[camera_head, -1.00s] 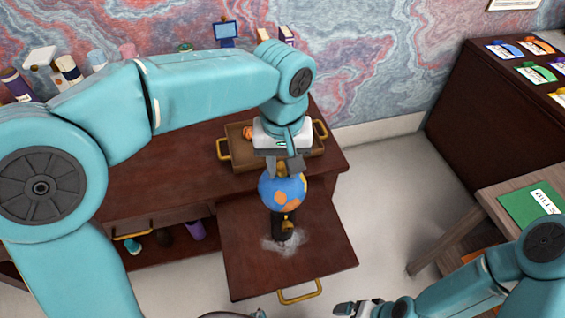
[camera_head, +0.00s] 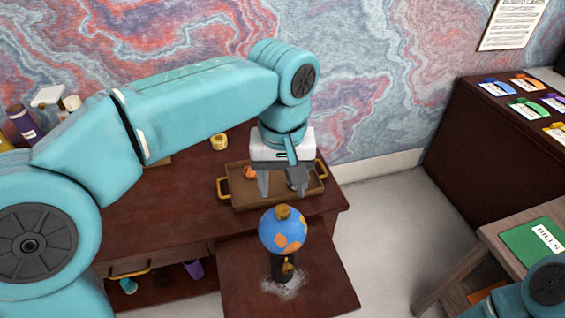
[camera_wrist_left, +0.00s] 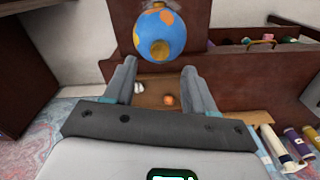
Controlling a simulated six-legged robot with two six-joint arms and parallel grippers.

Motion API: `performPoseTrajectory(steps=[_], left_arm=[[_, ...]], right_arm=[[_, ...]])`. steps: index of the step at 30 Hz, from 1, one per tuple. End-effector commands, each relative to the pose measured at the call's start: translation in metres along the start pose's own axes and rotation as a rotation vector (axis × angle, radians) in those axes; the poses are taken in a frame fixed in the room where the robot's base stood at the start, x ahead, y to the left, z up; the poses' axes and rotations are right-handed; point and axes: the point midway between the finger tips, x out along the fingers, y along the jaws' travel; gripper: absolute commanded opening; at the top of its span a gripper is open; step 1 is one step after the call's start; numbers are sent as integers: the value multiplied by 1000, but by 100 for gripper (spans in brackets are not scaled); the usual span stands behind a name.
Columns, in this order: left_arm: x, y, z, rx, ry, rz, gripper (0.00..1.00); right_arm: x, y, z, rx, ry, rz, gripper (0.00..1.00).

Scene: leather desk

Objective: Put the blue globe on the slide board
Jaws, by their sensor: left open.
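The blue globe (camera_head: 283,232), with orange patches and a brass top knob, stands upright on a dark base on the pulled-out slide board (camera_head: 325,285) of the desk. A pale smudge lies around the base. My left gripper (camera_head: 283,190) is open and empty, above and behind the globe, over the brown tray. In the left wrist view the globe (camera_wrist_left: 160,35) lies beyond the open fingertips (camera_wrist_left: 159,72), apart from them. My right gripper is not in view.
The brown tray (camera_head: 240,200) with brass handles holds a small orange item (camera_head: 250,172). A brass ring-shaped item (camera_head: 219,142) sits on the desk. At right stand a dark cabinet with coloured cards (camera_head: 528,108) and a side table with a green folder (camera_head: 535,241).

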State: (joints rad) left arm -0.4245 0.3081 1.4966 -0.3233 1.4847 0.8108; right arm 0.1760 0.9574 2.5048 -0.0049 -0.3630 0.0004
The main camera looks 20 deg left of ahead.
Motion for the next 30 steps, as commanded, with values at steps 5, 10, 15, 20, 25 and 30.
performPoseTrajectory(steps=[5,10,15,20,25,30], left_arm=[[-35,1,0,0,1,0,55],[-48,0,0,0,-1,-1,55],[-49,0,0,0,-1,-2,55],[-49,0,0,0,-1,-2,55],[-49,0,0,0,-1,-2,55],[-49,0,1,0,-1,-2,55]], right_arm=[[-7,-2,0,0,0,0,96],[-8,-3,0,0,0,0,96],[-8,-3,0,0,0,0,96],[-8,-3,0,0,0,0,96],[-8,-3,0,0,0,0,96],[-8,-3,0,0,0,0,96]])
